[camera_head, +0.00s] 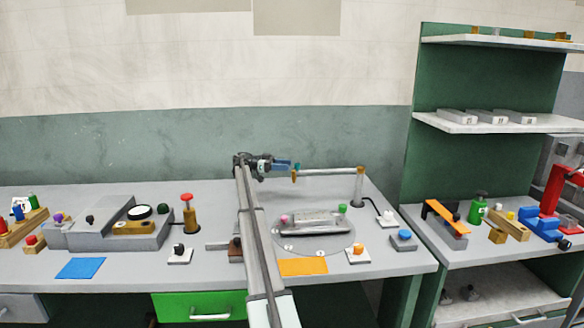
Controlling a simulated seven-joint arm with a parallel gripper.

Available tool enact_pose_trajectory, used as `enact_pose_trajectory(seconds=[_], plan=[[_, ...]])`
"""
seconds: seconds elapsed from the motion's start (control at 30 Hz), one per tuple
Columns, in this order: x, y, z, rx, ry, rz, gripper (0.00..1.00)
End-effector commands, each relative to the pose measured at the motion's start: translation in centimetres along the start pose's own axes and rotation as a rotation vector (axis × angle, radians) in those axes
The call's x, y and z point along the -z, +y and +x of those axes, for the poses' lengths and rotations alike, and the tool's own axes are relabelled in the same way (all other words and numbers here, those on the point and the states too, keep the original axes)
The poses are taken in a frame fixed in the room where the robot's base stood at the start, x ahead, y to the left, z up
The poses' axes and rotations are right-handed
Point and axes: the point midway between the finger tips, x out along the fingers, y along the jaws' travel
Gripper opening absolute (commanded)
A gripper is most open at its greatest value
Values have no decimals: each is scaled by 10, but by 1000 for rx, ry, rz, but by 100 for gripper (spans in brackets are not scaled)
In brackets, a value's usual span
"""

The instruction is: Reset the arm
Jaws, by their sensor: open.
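My arm (254,235) rises from the bottom middle of the picture, across the front of the bench. It bends at a dark wrist above the bench's back part. My gripper (289,165) points right, with a blue part near its end. It is open, and I see nothing held in it. Its tips appear close to the left end of a horizontal bar (328,171) on a post; I cannot tell whether they touch. The finger gap is too small to make out.
Below the bar, a grey mould (318,223) lies on a round plate. An orange mat (302,266) and several switch boxes (358,253) stand nearby. Left are a grey press (120,228), a red-topped plunger (188,212) and a blue mat (80,268). A green shelf unit (480,85) stands right.

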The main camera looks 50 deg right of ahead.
Motion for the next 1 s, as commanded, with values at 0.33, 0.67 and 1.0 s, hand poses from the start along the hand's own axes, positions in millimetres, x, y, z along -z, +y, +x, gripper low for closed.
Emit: enact_pose_trajectory(seconds=[0.33,0.67,1.0], plan=[[0,0,-16,0,0,0,53],[0,0,-16,0,0,0,53],[19,16,-96,192,-17,-28,53]])
